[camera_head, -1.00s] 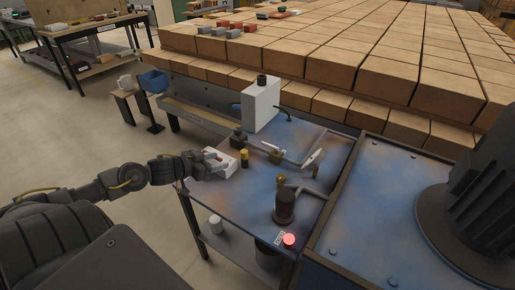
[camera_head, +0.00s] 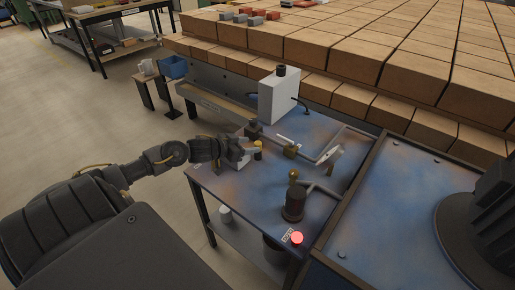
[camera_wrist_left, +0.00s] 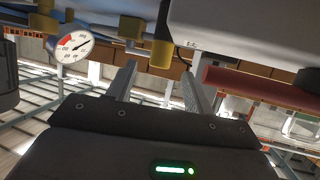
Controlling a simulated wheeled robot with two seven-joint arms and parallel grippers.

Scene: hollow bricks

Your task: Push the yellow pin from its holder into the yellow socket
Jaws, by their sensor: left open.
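In the wrist view, yellow cylindrical parts (camera_wrist_left: 161,42) appear beyond the open, empty fingers (camera_wrist_left: 158,72). I cannot tell which yellow part is the pin, holder or socket. The fingers are close to the yellow cylinder in the head view; contact cannot be made out. A red rod (camera_wrist_left: 260,88) lies across the right of the wrist view, below a white body (camera_wrist_left: 240,32). My right gripper is out of view.
A white box (camera_head: 279,98) stands behind. A round gauge (camera_wrist_left: 73,45) shows at wrist left. Hollow bricks (camera_head: 300,42) are stacked behind.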

